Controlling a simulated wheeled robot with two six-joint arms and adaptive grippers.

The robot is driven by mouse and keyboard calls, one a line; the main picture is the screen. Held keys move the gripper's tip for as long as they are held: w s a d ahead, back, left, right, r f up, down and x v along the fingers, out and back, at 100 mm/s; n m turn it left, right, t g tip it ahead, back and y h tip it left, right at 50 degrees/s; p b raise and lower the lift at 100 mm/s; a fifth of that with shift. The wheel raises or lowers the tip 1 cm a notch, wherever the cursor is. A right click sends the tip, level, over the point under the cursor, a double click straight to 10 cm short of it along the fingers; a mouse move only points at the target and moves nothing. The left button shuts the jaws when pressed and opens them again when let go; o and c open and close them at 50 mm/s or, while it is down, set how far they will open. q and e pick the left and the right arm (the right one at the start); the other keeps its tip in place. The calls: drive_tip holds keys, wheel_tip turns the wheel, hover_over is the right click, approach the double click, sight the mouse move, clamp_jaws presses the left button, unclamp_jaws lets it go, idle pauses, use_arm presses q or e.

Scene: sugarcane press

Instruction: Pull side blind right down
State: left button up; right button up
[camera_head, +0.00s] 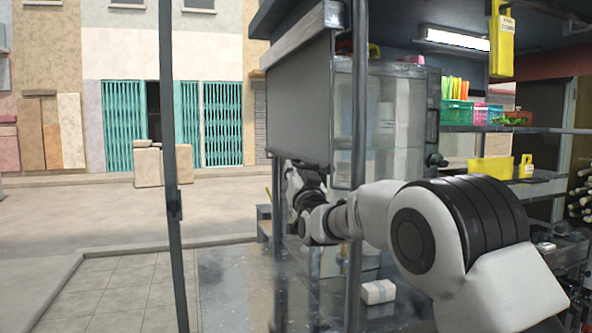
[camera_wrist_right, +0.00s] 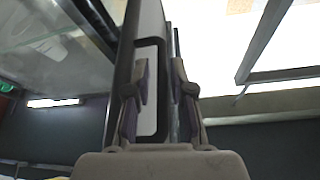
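The right side blind (camera_head: 298,105) is a grey sheet hanging from a light housing (camera_head: 305,34) under the stall roof. It hangs part of the way down, beside a glass-fronted cabinet. My right gripper (camera_head: 291,170) is at the blind's lower edge. In the right wrist view, the two fingers of my right gripper (camera_wrist_right: 160,80) stand a small gap apart. A dark-edged, pale panel (camera_wrist_right: 148,45) runs up between and behind them. I cannot tell whether the fingers press on it. My left gripper is not in view.
A dark post (camera_head: 170,150) stands left of centre, and another post (camera_head: 357,80) stands beside the cabinet (camera_head: 395,120). Shelves with green and pink baskets (camera_head: 487,114) are at the right. The paved ground at the left is open.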

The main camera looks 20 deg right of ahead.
drive_tip(key=shift+r, duration=0.1)
drive_tip(key=shift+s, duration=0.2)
drive_tip(key=v, duration=1.1)
drive_tip(key=shift+s+f, duration=0.25)
